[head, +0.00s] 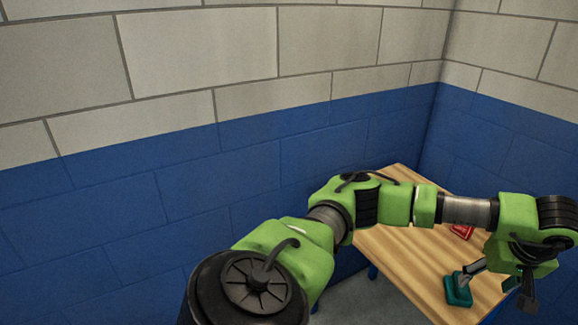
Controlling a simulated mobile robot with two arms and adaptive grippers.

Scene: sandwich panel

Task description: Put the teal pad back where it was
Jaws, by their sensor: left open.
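The teal pad (459,297) lies on the wooden table (410,262), towards its front right part. My left gripper (494,291) hangs over the table at the right of the picture, open, with its fingers spread. One finger reaches to the teal pad and overlaps its upper edge; I cannot tell whether it touches. The other finger is to the right, apart from the pad. No thing shows between the fingers. My right gripper is not in view.
A red piece (464,232) lies farther back on the table, partly hidden by my left arm. A blue and pale block wall (255,165) stands behind the table, and another blue wall meets it at the right. The table's left part is bare.

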